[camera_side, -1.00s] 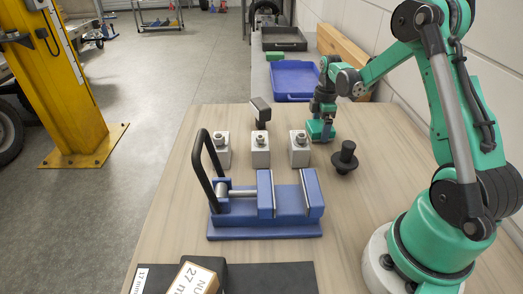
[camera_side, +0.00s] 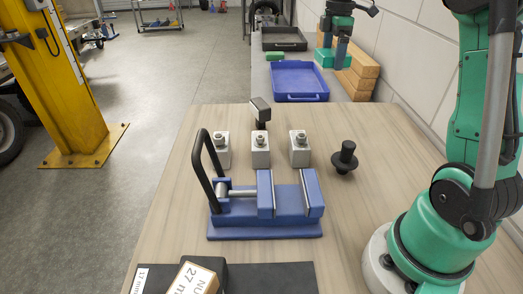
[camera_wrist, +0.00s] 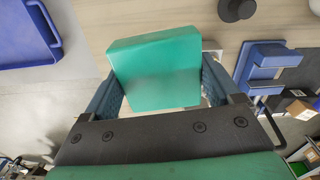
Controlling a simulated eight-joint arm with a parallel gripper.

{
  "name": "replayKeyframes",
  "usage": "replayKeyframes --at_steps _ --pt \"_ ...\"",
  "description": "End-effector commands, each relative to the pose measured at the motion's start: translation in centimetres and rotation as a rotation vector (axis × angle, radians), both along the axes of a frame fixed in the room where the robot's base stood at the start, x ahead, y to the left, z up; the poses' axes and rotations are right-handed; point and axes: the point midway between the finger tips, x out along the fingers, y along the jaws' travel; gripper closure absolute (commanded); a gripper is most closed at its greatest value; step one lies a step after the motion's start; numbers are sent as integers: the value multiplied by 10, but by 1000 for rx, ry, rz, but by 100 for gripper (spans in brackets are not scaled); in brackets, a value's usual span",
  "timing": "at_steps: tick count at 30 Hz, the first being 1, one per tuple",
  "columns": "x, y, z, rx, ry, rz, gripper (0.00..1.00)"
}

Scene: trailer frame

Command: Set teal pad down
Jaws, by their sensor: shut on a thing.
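The teal pad (camera_wrist: 155,72) is a flat, square-faced block between the two fingers of my gripper (camera_wrist: 160,88) in the wrist view. In the side view my gripper (camera_side: 334,56) points down near the back right, with the teal pad (camera_side: 323,59) at its fingertips. It shows close to the right rear corner of the blue tray and in front of the wooden blocks. The pad appears held in the air; its exact height cannot be told.
The blue tray (camera_side: 300,80) lies on the grey bench beyond the wooden table (camera_side: 385,130). Wooden blocks (camera_side: 362,68) stand by the wall. A small green block (camera_side: 274,57) and black tray (camera_side: 284,39) lie behind. A blue vise (camera_side: 265,222), grey blocks and black knob (camera_side: 345,158) occupy the table.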

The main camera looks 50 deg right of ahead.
Motion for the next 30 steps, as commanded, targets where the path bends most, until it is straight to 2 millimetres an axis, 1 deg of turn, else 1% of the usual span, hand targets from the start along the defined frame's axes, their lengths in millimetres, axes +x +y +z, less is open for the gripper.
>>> replayKeyframes --at_steps 2,4,9,10,12,15,17,20,26,30 --pt "-3 -10 5 0 0 -11 80" --pt "-10 -29 8 0 0 -28 80" --pt "-40 -87 11 -1 -1 -74 80" --pt "-45 -96 11 -1 -1 -81 80" --pt "-57 -112 10 -1 -1 -92 80" --pt "-69 -126 8 -1 -1 -101 80" --pt "-72 -130 3 -1 -1 -103 80" --pt "-73 -131 -12 -1 -1 -103 80" --pt "-72 -131 -62 -1 -1 -102 80" --pt "-72 -130 -101 -1 -2 -102 80"
